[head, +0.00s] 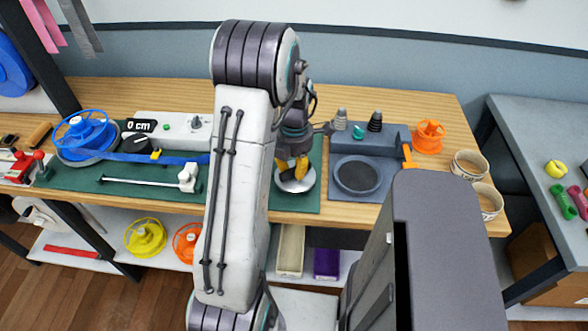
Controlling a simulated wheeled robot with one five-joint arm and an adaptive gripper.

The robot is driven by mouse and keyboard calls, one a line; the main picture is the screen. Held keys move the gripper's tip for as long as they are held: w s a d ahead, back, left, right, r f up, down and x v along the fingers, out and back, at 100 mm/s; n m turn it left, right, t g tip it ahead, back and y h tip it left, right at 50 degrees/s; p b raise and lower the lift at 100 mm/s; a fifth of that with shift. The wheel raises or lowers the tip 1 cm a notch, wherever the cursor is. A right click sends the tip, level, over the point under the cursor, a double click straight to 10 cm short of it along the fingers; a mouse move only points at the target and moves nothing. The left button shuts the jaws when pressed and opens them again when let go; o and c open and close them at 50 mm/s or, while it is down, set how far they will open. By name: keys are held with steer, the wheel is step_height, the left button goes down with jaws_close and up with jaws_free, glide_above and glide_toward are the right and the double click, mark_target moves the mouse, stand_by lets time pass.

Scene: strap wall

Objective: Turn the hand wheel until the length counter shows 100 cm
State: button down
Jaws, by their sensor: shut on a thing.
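The length counter (142,125) is a small black display that reads 0 cm, at the back left of the green mat. The hand wheel (301,187) looks like a pale round disc at the mat's right part. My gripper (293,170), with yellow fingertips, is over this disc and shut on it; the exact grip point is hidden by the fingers. A blue strap (185,160) runs from the blue spool (82,128) past a black roller with a yellow mark and goes out of sight behind my arm.
A grey station with a round dark plate (358,175) stands right of the mat. An orange spool (429,136) and cream rolls (468,163) sit at the bench's right end. More spools (146,238) and bins lie on the shelf below.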

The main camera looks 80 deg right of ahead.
steer(key=m+b, duration=0.1)
steer(key=m, duration=0.2)
steer(key=shift+s+f+m, duration=0.1)
steer(key=shift+m, duration=0.3)
steer(key=m+b, duration=0.1)
steer(key=m, duration=0.2)
steer(key=shift+m, duration=0.3)
steer(key=m, duration=0.3)
steer(key=shift+s+m+b, duration=0.15)
steer(key=shift+m+b, duration=0.2)
steer(key=shift+m, duration=0.05)
steer(key=m, duration=0.3)
steer(key=shift+m+b, duration=0.3)
steer(key=m, duration=0.3)
steer(key=shift+s+a+m, duration=0.1)
steer(key=shift+s+m, duration=0.05)
steer(key=shift+m, duration=0.15)
steer(key=m+b, duration=0.1)
steer(key=m, duration=0.2)
steer(key=shift+a+m, duration=0.1)
steer(key=shift+m, duration=0.2)
steer(key=m, duration=0.4)
steer(key=shift+a, duration=0.1)
steer(key=shift+m+b, duration=0.3)
steer(key=shift+m, duration=1.4)
